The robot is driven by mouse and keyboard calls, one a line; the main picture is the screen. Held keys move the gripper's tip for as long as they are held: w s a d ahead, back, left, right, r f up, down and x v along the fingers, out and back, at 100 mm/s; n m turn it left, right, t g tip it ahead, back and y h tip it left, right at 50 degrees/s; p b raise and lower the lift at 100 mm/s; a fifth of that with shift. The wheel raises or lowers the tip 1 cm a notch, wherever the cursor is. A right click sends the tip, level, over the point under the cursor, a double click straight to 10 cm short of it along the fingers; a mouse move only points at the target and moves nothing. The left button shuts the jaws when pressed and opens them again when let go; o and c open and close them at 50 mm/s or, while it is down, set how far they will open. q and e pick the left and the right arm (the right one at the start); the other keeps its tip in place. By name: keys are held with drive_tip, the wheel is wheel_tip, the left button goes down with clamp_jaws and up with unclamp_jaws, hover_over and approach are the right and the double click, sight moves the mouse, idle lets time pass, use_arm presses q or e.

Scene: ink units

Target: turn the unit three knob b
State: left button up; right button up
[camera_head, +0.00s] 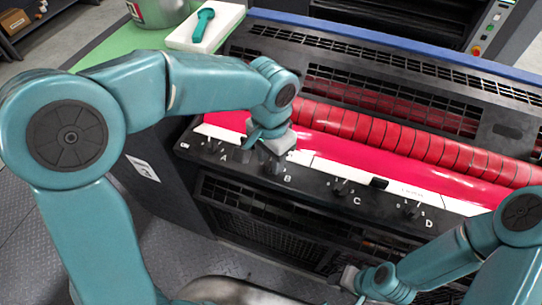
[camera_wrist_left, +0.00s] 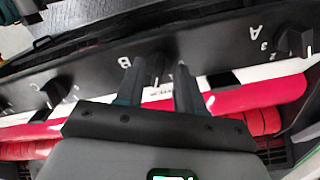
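The unit three control panel (camera_head: 320,188) is a black strip with knobs lettered A to D; a "3" label (camera_head: 145,168) is on the unit's side. Knob b (camera_head: 273,167) is a small black knob above the letter B, just below my left gripper (camera_head: 270,143). In the left wrist view, which shows the panel upside down, my left gripper (camera_wrist_left: 158,85) has its fingers apart. Knob b (camera_wrist_left: 156,68) shows between the fingertips, with gaps visible. My right gripper (camera_head: 350,279) is low, in front of the unit, away from the panel; its fingers are too small to read.
Knob A (camera_wrist_left: 292,42) and knob C (camera_wrist_left: 58,91) flank knob b. A red inked roller (camera_head: 390,135) and red tray lie behind the panel. A white block with a teal tool (camera_head: 203,25) and a grey-green container (camera_head: 158,10) stand at the back left.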

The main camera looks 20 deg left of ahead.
use_arm(q)
drive_tip(key=shift+s+d, duration=0.1)
drive_tip(key=shift+s, duration=0.15)
drive_tip(key=shift+w+f, duration=0.15)
drive_tip(key=shift+w, duration=0.05)
drive_tip(key=c, duration=0.6)
clamp_jaws()
drive_tip(key=shift+n, duration=0.4)
drive_tip(key=shift+n+b, duration=0.65)
drive_tip(key=shift+n, duration=0.35)
drive_tip(key=n+b, duration=0.1)
drive_tip(key=n, duration=0.3)
drive_tip(key=shift+n, duration=0.3)
drive_tip(key=n+b, duration=0.2)
drive_tip(key=n, duration=0.4)
drive_tip(key=shift+d, duration=0.15)
drive_tip(key=n+b, duration=0.1)
drive_tip(key=n, duration=0.5)
drive_tip(key=shift+w, duration=0.15)
drive_tip(key=shift+r+n, duration=0.2)
drive_tip(key=shift+n, duration=0.2)
